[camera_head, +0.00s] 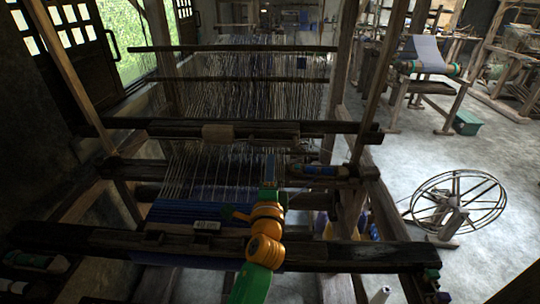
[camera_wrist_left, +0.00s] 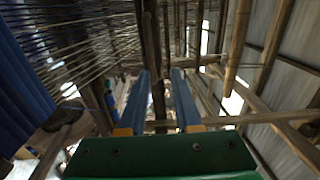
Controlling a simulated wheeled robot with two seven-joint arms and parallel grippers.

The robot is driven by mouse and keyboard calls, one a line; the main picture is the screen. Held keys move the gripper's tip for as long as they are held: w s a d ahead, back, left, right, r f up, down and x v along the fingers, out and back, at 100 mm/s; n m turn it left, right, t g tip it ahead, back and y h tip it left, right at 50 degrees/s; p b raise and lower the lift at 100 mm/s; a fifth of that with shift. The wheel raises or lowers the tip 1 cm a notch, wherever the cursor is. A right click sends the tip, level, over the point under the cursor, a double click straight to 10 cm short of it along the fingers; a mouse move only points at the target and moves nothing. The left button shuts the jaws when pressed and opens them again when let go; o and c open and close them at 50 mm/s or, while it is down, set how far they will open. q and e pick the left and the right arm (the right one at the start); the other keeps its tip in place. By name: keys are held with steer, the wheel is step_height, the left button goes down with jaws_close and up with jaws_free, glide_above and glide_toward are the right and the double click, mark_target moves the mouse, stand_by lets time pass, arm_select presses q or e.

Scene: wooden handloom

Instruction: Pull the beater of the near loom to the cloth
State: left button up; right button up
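The near loom's beater (camera_head: 170,130) is a dark horizontal beam with a lighter wooden block (camera_head: 218,133) at its middle. It stands apart from the woven blue cloth (camera_head: 175,212), with bare warp threads between them. My left gripper (camera_head: 270,163) reaches over the cloth and its blue fingers end a little short of the beater, right of the block. In the left wrist view the two blue fingers (camera_wrist_left: 161,75) are spread with nothing held between them; blue cloth (camera_wrist_left: 22,85) shows at the left. My right gripper is in neither view.
A dark front beam (camera_head: 340,257) crosses the near side under my left arm. A colored tool (camera_head: 320,170) lies on the loom's right side. A spinning wheel (camera_head: 458,203) stands on open floor at right; another loom (camera_head: 428,85) is behind.

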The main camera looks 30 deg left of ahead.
arm_select(q)
steer(key=shift+w+a+f, duration=0.3)
steer(key=shift+w+a, duration=0.1)
steer(key=shift+w, duration=0.15)
steer(key=shift+w+a+f, duration=0.25)
steer(key=shift+w+a, duration=0.15)
steer(key=shift+w, duration=0.15)
steer(key=s+d+r, duration=0.1)
steer(key=s+d, duration=0.1)
steer(key=shift+s+d+r, duration=0.2)
steer(key=shift+s+r, duration=0.2)
jaws_close()
steer(key=shift+w+a+f, duration=0.25)
steer(key=shift+w+a, duration=0.1)
steer(key=shift+w+a, duration=0.1)
steer(key=shift+w, duration=0.05)
jaws_free()
